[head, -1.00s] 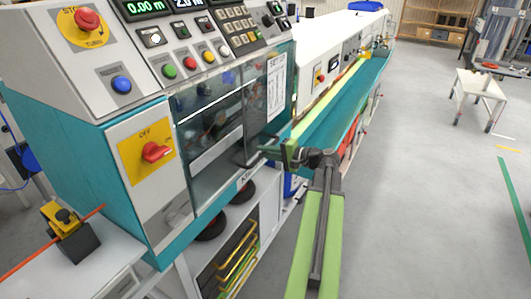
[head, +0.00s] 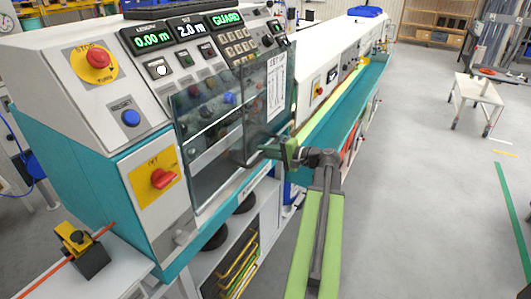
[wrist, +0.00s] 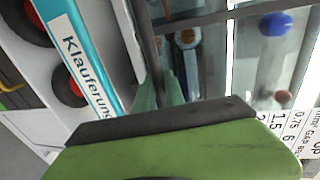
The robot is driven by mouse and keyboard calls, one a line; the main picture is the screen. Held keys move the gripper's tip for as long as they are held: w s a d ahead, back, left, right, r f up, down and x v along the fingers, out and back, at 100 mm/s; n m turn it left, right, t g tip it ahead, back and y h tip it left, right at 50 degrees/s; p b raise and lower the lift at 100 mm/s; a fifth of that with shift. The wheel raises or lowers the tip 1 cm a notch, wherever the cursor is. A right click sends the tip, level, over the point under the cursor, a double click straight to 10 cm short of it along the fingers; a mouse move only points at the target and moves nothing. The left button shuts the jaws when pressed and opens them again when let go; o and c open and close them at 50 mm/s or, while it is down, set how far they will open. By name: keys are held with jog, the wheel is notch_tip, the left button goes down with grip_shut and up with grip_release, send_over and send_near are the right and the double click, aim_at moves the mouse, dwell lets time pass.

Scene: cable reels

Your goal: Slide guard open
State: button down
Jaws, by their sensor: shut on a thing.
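The guard (head: 208,128) is a dark see-through panel on the front of the teal and white machine. Its upper part overlaps the lower control buttons. A setup sheet (head: 276,85) shows at its right side. My gripper (head: 268,151) is at the guard's lower right, shut on its dark handle or edge. In the wrist view my gripper's pale green fingertips (wrist: 162,92) close around a thin dark bar (wrist: 148,45). The exact contact is partly hidden by the fingers.
A control panel with a red stop knob (head: 97,58) and a lit GUARD display (head: 227,19) is above. A red rotary switch (head: 163,178) is left of the guard. A long teal trough (head: 345,100) runs behind my arm.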

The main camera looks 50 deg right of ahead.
jog(key=p, duration=2.8)
send_near(253, 70)
jog(key=x, duration=0.5)
jog(key=shift+w+r, duration=0.15)
jog(key=shift+w, duration=0.05)
jog(key=shift+a, duration=0.1)
jog(key=c, duration=1.4)
grip_release()
jog(key=p+v, duration=0.3)
jog(key=v, duration=1.4)
jog(key=shift+s, duration=0.2)
